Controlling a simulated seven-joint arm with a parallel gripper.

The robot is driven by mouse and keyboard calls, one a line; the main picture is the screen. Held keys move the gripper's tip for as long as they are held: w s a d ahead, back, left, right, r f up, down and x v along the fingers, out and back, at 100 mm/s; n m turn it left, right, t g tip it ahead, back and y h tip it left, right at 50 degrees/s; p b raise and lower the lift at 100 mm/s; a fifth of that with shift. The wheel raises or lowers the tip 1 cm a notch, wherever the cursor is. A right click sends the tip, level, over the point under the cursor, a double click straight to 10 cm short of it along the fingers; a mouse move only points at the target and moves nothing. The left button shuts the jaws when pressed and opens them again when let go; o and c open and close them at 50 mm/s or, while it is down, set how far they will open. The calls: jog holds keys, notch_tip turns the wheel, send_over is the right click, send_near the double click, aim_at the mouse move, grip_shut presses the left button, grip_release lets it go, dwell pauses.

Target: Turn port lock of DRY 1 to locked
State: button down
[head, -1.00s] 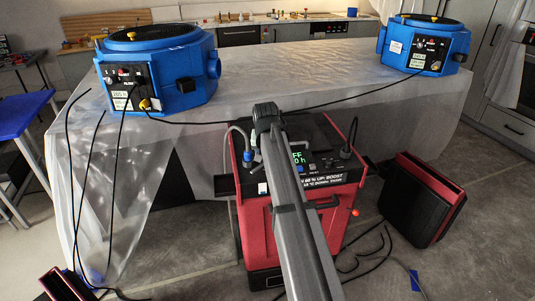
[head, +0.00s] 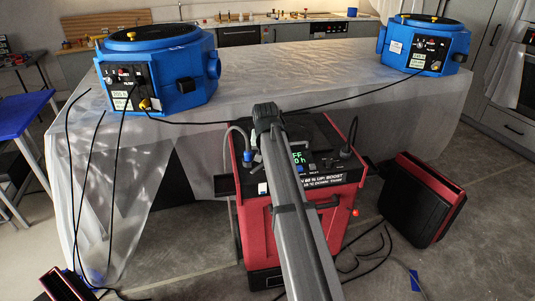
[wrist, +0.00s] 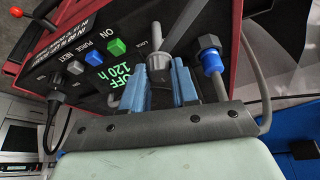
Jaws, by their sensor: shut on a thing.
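The red drying machine (head: 258,222) stands in front of the covered table, with a dark control panel on top. I cannot read a DRY 1 name on it. In the wrist view the panel (wrist: 88,88) shows a lit green display reading OFF and 120 h, and several push buttons. A grey knob (wrist: 157,58) sits beside a LOCK label, with a grey bar running up and right from it. My gripper (wrist: 168,70) is shut on the knob, its blue fingers on either side. In the head view my arm hides the knob.
A blue-collared hose connector (wrist: 211,61) stands close to the right of my fingers. A black plug (wrist: 57,84) and a red-tipped lever (wrist: 17,12) are on the left. Two blue machines (head: 160,75) (head: 424,45) stand on the sheeted table (head: 290,70). Cables lie on the floor.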

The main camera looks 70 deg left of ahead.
jog(key=shift+m, duration=0.3)
jog(key=m, duration=0.2)
jog(key=m+t+h, duration=0.1)
jog(key=shift+s+a+m, duration=0.15)
jog(key=shift+m, duration=0.25)
jog(key=m+t+h, duration=0.1)
jog(key=m, duration=0.3)
jog(key=shift+a+m, duration=0.15)
jog(key=shift+m, duration=0.15)
jog(key=m+h, duration=0.1)
jog(key=m, duration=0.1)
jog(key=m+h, duration=0.1)
jog(key=m, duration=0.1)
jog(key=shift+a+t, duration=0.15)
jog(key=shift+t, duration=0.15)
jog(key=shift+m+h, duration=1)
jog(key=shift+m, duration=1.4)
jog(key=c, duration=0.9)
grip_release()
jog(key=shift+o, duration=0.2)
